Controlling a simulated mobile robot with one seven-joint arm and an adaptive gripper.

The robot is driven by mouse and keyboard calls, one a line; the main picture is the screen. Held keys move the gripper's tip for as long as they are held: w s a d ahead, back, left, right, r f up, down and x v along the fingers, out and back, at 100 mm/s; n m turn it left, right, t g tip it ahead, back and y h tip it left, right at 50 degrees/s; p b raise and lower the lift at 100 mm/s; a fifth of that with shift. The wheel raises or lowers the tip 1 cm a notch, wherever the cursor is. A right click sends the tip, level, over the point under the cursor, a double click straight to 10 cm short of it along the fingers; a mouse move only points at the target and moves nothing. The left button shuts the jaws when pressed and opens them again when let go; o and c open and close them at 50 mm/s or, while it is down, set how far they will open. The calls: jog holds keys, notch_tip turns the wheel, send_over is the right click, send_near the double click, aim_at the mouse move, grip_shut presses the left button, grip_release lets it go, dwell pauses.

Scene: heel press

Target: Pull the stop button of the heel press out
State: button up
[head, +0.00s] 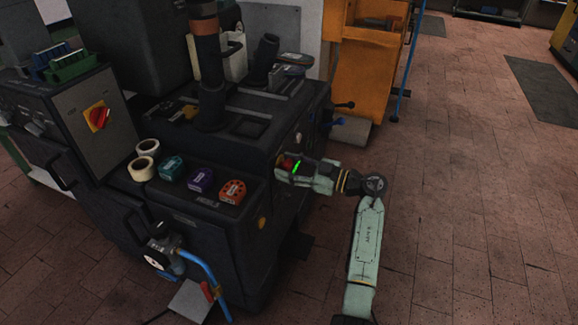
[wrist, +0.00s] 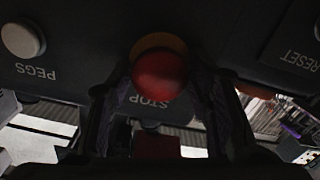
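The red stop button (wrist: 160,76) sits on a yellow-orange backing on the dark panel in the wrist view, with the upside-down word STOP beside it. My gripper (wrist: 163,92) reaches toward the panel, one dark finger on each side of the button. Gaps show between the fingers and the button, so the gripper looks open around it. In the head view, my gripper (head: 290,170) is at the right side of the heel press (head: 225,240), and a bit of red shows at its fingertips. Whether the button is pressed in or out I cannot tell.
A white PEGS button (wrist: 22,40) is left of the stop button, and a RESET label (wrist: 305,52) is at the right. Tape rolls (head: 146,158) and coloured boxes (head: 201,180) lie on the press ledge.

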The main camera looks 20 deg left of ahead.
grip_shut()
dwell(0.3)
jog(key=shift+d+r+p, duration=0.2)
jog(key=shift+d+p, duration=0.4)
jog(key=shift+p, duration=0.55)
jog(key=shift+f, duration=0.25)
jog(key=shift+o, duration=1.9)
grip_release()
jog(key=shift+d, duration=0.1)
